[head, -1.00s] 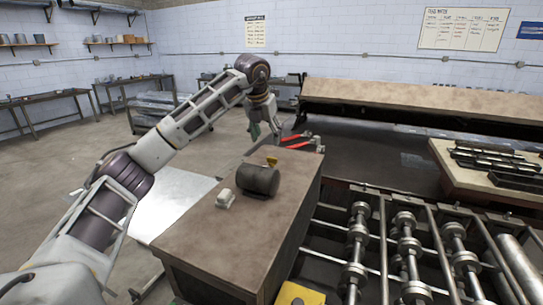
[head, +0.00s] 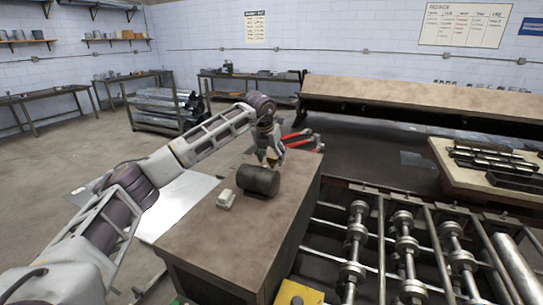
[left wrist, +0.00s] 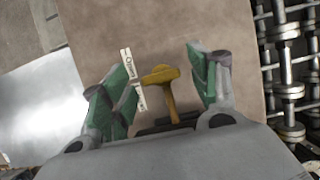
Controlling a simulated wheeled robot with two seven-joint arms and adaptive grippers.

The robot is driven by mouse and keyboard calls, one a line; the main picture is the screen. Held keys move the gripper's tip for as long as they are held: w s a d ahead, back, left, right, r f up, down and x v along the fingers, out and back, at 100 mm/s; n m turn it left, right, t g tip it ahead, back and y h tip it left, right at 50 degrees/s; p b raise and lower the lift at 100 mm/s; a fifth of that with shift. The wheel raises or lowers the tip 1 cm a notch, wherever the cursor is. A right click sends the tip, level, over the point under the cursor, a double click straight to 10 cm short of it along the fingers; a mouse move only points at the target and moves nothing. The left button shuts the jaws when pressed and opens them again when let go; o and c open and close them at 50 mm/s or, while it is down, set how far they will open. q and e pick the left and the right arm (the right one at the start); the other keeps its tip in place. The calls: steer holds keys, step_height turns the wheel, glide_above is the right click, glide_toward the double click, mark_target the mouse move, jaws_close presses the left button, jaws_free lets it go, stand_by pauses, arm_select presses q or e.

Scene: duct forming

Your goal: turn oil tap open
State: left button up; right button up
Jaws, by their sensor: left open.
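A dark cylindrical oil container (head: 258,180) lies on its side on the brown bench top. In the left wrist view its yellow tap handle (left wrist: 160,76) shows, with a white label reading "Open" (left wrist: 130,68) just left of it. My left gripper (head: 271,159) is just above the far end of the container. In the left wrist view its green-padded fingers (left wrist: 162,90) are open, one on each side of the tap handle and apart from it. The container's body is mostly hidden by the gripper in that view. My right gripper is not in view.
A small pale block (head: 226,199) sits beside the container on the bench (head: 225,240). Red-handled tools (head: 300,136) lie behind it. A roller machine (head: 355,250) stands to the right of the bench. The front bench top is clear.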

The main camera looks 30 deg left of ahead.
arm_select(q)
steer(key=shift+c, duration=0.2)
steer(key=c, duration=1)
